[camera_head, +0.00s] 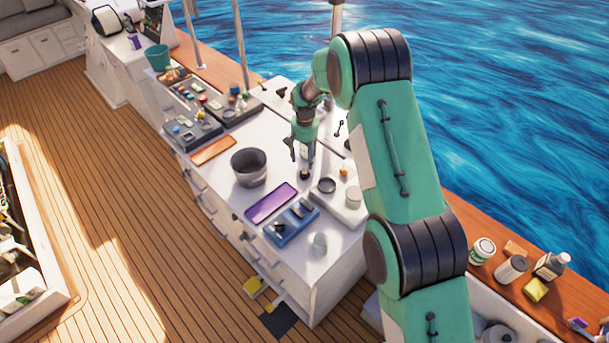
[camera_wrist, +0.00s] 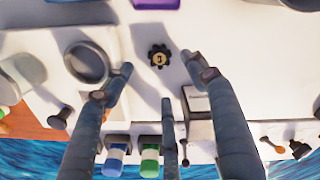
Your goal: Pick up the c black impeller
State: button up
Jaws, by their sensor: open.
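The small black impeller (camera_wrist: 159,57), with a toothed rim and a pale yellowish hub, lies flat on the white worktop. A dark mark on the hub is too small to read. In the head view the impeller (camera_head: 304,175) sits just below my gripper (camera_head: 302,154). In the wrist view my gripper (camera_wrist: 164,78) has its fingers spread wide, with nothing between them. The impeller shows beyond the fingertips, roughly centred between the left and right fingers and apart from them.
A dark round dish (camera_head: 326,185) lies close to the impeller. A grey bowl (camera_head: 249,167), a purple tray (camera_head: 271,203) and a blue tray (camera_head: 292,222) stand on the worktop. A white box (camera_wrist: 198,101) is near the right finger. White worktop around the impeller is bare.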

aim_at(305, 172)
jog(key=shift+f, duration=1.5)
jog(key=shift+f, duration=0.1)
jog(key=shift+s+f+p, duration=0.1)
jog(key=shift+f+p, duration=0.2)
jog(key=shift+f, duration=2.2)
jog(key=shift+c, duration=0.5)
jog(key=c, duration=1.1)
